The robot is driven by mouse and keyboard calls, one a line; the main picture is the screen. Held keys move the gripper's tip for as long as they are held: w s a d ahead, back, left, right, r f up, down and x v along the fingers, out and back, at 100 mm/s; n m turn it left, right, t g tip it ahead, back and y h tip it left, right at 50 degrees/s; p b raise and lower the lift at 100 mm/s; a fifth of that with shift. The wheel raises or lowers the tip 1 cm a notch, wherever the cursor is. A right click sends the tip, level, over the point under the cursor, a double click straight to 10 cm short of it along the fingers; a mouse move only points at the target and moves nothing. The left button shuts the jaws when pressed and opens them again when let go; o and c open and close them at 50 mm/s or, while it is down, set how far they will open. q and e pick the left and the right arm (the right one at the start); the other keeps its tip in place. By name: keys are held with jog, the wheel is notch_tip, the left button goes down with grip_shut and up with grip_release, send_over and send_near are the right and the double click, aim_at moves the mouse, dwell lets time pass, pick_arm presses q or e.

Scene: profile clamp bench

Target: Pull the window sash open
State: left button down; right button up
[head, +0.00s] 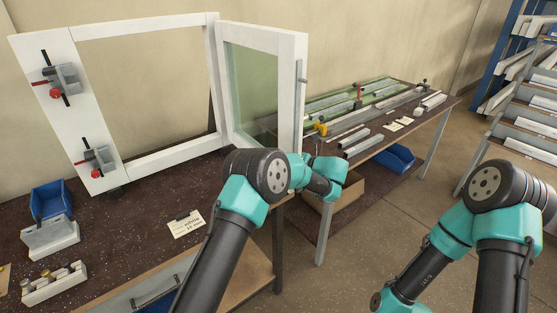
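The window sash (291,42), a white frame with green-tinted glass, stands swung out at an angle from the white window frame (146,27). Its grey handle (301,72) sits upright on the sash's right edge. My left gripper (313,146) is by the lower right edge of the sash, below the handle and mostly hidden by the sash and my wrist. I cannot tell whether its fingers are open or touch the sash. My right arm is at the lower right, apart from the sash, with its gripper out of view.
Two red-knobbed clamps (65,79) (98,159) are on the frame's left board. A blue bin (51,198), grey-white holders (50,237) and a label card (187,224) lie on the dark bench (140,212). A second table (440,104) with profiles stands behind the sash, a rack (525,125) at right.

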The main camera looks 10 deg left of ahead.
pick_arm(q)
jog(key=shift+s+a+f, duration=0.1)
jog(key=shift+a+f, duration=0.05)
jog(key=c, duration=1.2)
grip_release()
jog(key=shift+o, duration=0.2)
jog(key=v, duration=1.7)
jog(key=shift+d+r, duration=0.25)
jog(key=shift+s, duration=0.1)
